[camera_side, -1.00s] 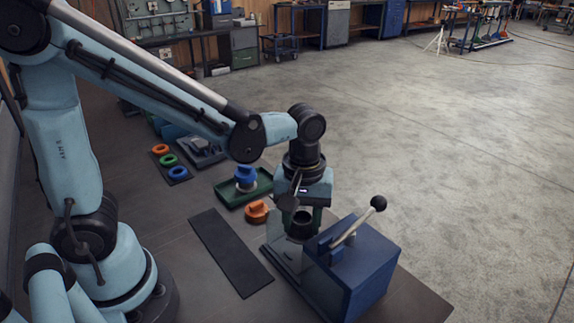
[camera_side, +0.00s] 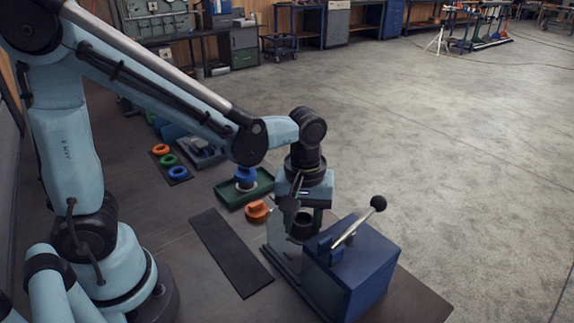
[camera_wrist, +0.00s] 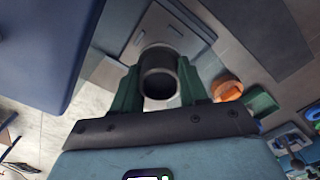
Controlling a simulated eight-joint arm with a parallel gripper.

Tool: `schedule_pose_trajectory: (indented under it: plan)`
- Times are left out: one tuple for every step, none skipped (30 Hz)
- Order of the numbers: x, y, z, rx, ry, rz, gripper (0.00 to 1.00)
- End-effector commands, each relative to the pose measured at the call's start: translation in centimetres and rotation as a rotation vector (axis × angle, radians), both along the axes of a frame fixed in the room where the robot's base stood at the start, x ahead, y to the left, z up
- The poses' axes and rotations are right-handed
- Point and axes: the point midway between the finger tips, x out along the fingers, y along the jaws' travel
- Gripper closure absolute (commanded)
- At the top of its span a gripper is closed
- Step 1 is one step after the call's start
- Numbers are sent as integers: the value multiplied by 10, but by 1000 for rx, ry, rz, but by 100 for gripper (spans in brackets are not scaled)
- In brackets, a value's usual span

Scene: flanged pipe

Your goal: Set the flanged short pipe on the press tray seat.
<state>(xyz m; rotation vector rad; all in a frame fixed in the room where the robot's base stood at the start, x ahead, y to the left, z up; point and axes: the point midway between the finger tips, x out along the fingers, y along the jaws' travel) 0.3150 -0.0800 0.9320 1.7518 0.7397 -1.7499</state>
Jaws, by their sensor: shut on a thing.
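The flanged short pipe (camera_wrist: 159,76) is a dark, hollow cylinder with a pale rim, seen end-on in the wrist view. My gripper (camera_wrist: 158,88) is shut on it, with a green finger on each side. In the side view my gripper (camera_side: 303,209) points down beside the blue press, and the dark pipe (camera_side: 302,227) shows below it. The grey press tray (camera_side: 285,262) lies under the pipe, and its plate also shows in the wrist view (camera_wrist: 180,32). The seat is hidden, and I cannot tell whether the pipe touches it.
The blue press body (camera_side: 350,268) with its ball-ended lever (camera_side: 378,204) stands close on the right. An orange part (camera_side: 257,211), a green tray (camera_side: 230,195) with a blue-topped part (camera_side: 246,178), and a bare dark mat (camera_side: 230,252) lie to the left.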

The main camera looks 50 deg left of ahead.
Motion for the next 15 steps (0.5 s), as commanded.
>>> schedule_pose_trajectory:
  plan:
    - [0,0,0,0,0,0,92]
    - [0,0,0,0,0,0,92]
    - [0,0,0,0,0,0,92]
    - [0,0,0,0,0,0,92]
    - [0,0,0,0,0,0,92]
    - [0,0,0,0,0,0,92]
    - [0,0,0,0,0,0,92]
    - [0,0,-1,0,0,0,92]
    - [0,0,-2,0,0,0,92]
    - [0,0,-3,0,0,0,92]
    - [0,0,-4,0,0,0,92]
    - [1,0,-6,0,0,0,92]
    - [1,0,-7,0,0,0,92]
    - [1,0,-9,0,0,0,92]
    - [1,0,-10,0,0,0,92]
